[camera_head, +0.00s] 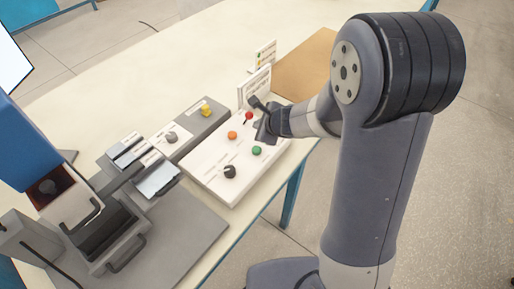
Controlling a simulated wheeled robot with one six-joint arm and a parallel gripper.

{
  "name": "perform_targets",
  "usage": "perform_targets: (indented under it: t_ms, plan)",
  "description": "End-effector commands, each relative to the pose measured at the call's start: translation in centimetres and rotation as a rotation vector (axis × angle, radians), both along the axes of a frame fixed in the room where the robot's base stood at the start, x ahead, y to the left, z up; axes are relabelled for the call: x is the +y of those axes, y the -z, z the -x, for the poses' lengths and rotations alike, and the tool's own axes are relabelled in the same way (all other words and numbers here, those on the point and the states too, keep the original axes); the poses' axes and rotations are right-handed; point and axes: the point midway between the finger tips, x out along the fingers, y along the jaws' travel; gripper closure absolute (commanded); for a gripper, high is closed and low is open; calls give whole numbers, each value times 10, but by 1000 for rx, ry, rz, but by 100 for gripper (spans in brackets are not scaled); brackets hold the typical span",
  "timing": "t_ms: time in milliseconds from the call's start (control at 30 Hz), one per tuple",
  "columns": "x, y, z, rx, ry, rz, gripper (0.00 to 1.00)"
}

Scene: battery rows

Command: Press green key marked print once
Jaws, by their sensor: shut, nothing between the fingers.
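The green key (256,151) is a small round button on the white control panel (209,180), near the panel's right edge. Its label is too small to read. My gripper (256,110) is at the back right part of the panel, behind the green key in the view and apart from it. The gripper is dark and shut, with nothing held. An orange button (232,135), a red-topped lever or button (248,118) and a black knob (230,171) are on the same panel. The red one is close beside my gripper.
Left of the panel are a grey box with a yellow knob (206,109), a black knob (171,137) and a blue and grey machine (85,215). A small sign (254,86) stands behind the panel. A brown board (302,63) lies at the back right.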

Motion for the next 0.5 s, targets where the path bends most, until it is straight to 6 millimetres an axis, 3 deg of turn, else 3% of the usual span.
perform_targets:
  t_ms: [267,500]
  plan:
    - [0,24,0,0,-1,1,100]
    - [0,58,0,2,-1,0,100]
